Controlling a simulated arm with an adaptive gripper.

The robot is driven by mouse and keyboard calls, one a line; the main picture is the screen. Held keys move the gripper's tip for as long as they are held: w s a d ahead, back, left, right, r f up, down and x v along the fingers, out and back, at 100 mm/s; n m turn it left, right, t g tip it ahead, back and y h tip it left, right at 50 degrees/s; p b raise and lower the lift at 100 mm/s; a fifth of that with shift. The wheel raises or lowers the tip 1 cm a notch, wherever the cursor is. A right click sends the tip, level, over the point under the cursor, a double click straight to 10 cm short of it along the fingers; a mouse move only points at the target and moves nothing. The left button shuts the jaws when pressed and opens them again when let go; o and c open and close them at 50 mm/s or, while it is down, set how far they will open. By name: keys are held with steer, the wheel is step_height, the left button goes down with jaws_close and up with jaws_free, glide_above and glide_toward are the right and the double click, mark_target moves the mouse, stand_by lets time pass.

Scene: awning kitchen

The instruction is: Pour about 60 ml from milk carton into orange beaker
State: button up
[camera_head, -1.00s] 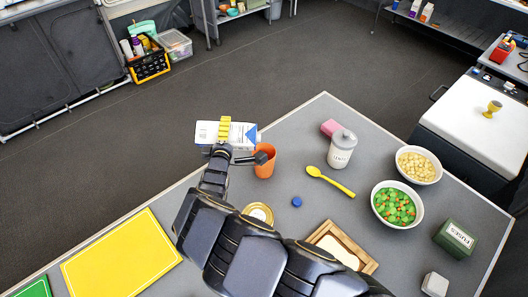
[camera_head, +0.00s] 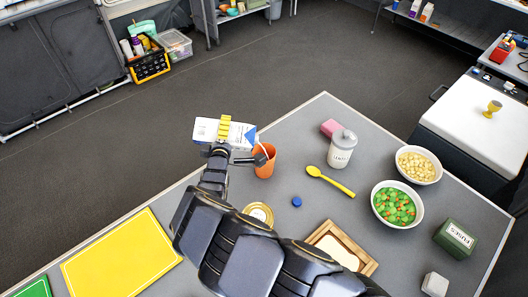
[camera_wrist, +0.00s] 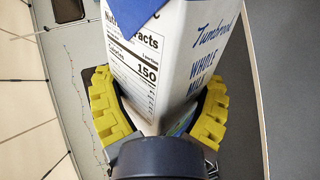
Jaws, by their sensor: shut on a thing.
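The milk carton (camera_head: 207,130) is white and blue and lies tipped in my gripper (camera_head: 225,128), its blue top end pointing right and slightly down. A thin white stream shows between that end and the orange beaker (camera_head: 264,163), which stands upright on the table just below. The yellow fingers are shut on the carton's sides. In the wrist view the carton (camera_wrist: 160,70), with its nutrition label and "WHOLE MILK" print, fills the space between the yellow fingers (camera_wrist: 155,110). The level inside the beaker cannot be made out.
Bowls (camera_head: 397,204) stand farther right. A yellow board (camera_head: 120,262) lies left. My arm covers the table's middle.

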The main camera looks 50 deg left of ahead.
steer(key=shift+s+a+r, duration=0.1)
steer(key=shift+s+a, duration=0.05)
steer(key=shift+s, duration=0.05)
stand_by(0.3)
steer(key=shift+w+r+m+y, duration=0.15)
steer(key=shift+r+m+y, duration=0.25)
steer(key=shift+r+m, duration=0.3)
stand_by(1.0)
steer(key=shift+s+f+n+h, duration=0.2)
steer(key=shift+f+n+h, duration=0.2)
steer(key=shift+f+n, duration=0.5)
steer(key=shift+n, duration=0.4)
steer(key=shift+h, duration=0.3)
steer(key=shift+f+n+t, duration=0.1)
steer(key=shift+n+t, duration=0.2)
steer(key=shift+n, duration=0.1)
steer(key=shift+f+n, duration=0.4)
steer(key=shift+f, duration=0.25)
steer(key=shift+w+f+n+t+h, duration=0.1)
steer(key=shift+f+n+t+h, duration=0.1)
steer(key=shift+n+t+h, duration=0.15)
steer(key=shift+f, duration=0.1)
